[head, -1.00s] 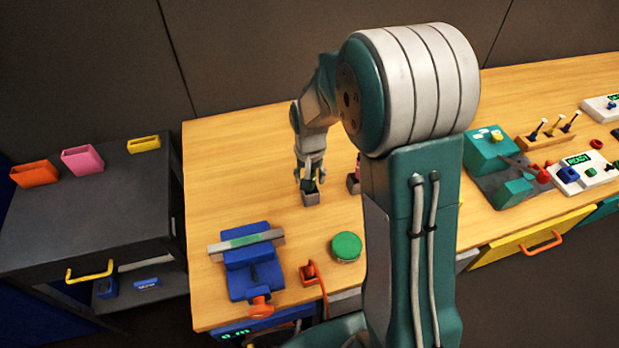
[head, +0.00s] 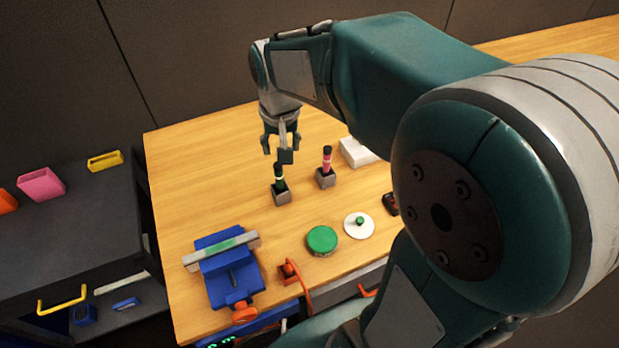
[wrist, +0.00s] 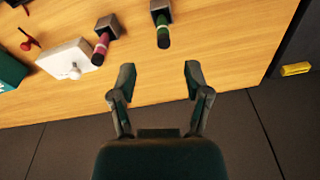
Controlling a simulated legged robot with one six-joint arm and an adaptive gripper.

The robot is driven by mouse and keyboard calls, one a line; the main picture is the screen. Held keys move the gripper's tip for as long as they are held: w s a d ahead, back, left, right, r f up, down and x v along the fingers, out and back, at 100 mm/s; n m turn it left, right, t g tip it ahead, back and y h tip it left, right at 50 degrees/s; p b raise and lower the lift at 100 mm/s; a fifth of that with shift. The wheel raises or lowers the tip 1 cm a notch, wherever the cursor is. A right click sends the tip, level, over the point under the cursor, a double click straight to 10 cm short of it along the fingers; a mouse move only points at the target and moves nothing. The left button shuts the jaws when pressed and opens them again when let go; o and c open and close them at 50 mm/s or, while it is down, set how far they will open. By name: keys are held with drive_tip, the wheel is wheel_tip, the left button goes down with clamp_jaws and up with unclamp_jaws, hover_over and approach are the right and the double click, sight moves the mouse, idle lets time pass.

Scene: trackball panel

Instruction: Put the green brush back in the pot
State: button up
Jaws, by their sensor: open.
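The green-banded brush (head: 279,180) stands upright in a small grey pot (head: 282,198) on the wooden table. It also shows in the wrist view (wrist: 163,33), ahead of the fingertips. My gripper (head: 281,152) is open and empty, a little above the brush and apart from it. In the wrist view my two fingers (wrist: 157,75) are spread with bare table between them. A pink-banded brush (head: 326,162) stands in a second grey pot (head: 326,182) to the right.
A blue vise (head: 230,275), a round green-topped tin (head: 321,240) and a white disc with a green knob (head: 358,226) lie nearer the front. A white block (head: 358,152) is behind the pink brush. The table's back left is clear.

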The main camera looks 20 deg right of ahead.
drive_tip(key=s+r+n+t, duration=0.1)
drive_tip(key=s+r+t, duration=0.1)
drive_tip(key=s, duration=0.5)
drive_tip(key=s+r+n+t, duration=0.1)
drive_tip(key=s+r+t, duration=0.1)
drive_tip(key=s, duration=0.6)
drive_tip(key=shift+s+r+n, duration=0.3)
drive_tip(key=shift+r, duration=0.25)
idle(0.4)
